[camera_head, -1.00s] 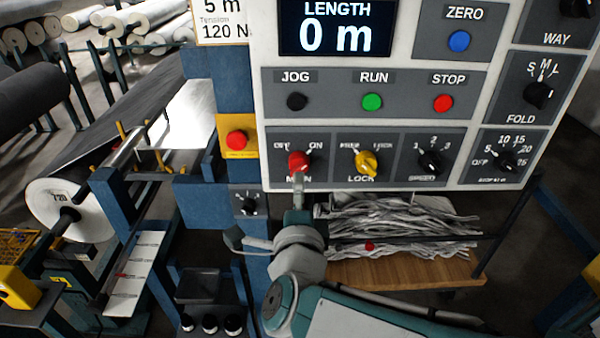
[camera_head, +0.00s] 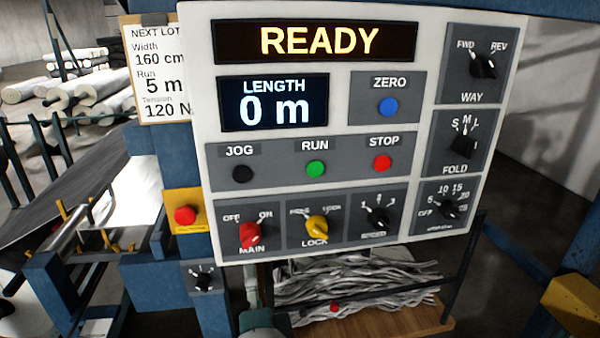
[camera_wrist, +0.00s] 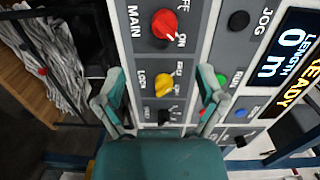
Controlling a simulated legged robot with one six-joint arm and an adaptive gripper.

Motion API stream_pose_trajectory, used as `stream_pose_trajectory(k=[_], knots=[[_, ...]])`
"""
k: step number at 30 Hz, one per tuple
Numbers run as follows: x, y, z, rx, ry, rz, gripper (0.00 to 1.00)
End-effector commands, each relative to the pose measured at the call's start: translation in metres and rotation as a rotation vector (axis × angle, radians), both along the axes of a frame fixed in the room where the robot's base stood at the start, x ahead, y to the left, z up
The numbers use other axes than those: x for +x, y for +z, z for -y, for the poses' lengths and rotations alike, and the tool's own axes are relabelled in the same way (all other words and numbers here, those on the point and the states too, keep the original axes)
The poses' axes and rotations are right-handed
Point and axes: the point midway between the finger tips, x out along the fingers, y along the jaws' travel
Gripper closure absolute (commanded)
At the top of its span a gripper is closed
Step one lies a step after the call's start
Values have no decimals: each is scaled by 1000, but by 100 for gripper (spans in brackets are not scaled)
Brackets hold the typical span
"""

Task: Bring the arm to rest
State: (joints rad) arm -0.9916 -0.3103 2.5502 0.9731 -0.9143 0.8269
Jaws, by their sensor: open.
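My gripper (camera_wrist: 158,84) is open and empty in the wrist view, its two teal fingers spread in front of the control panel. The yellow LOCK knob (camera_wrist: 163,85) shows between the fingers, and the red MAIN knob (camera_wrist: 164,24) lies above them, its white mark towards ON. In the head view only a little of my arm shows at the bottom edge, below the MAIN knob (camera_head: 250,234). The panel (camera_head: 202,130) reads READY on its top display (camera_head: 315,41) and 0 m on the LENGTH display (camera_head: 272,103).
A red button on a yellow plate (camera_head: 185,216) and a small dial (camera_head: 203,278) sit left of the panel. Grey strips lie on a wooden shelf (camera_head: 400,325) below it. Rollers and blue frames stand at the left. A yellow block (camera_head: 572,308) is at the lower right.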

Motion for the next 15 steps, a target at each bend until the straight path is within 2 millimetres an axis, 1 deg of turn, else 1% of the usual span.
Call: stream_pose_trajectory(k=[3, 8, 11, 14, 15], knots=[[12, 4, 11, -123, 72, -16, 11], [20, 1, 30, -356, 191, -41, 11], [20, -4, 47, -515, 257, -66, 11], [16, -12, 70, -680, 317, -102, 11], [14, -16, 81, -747, 340, -121, 11]])
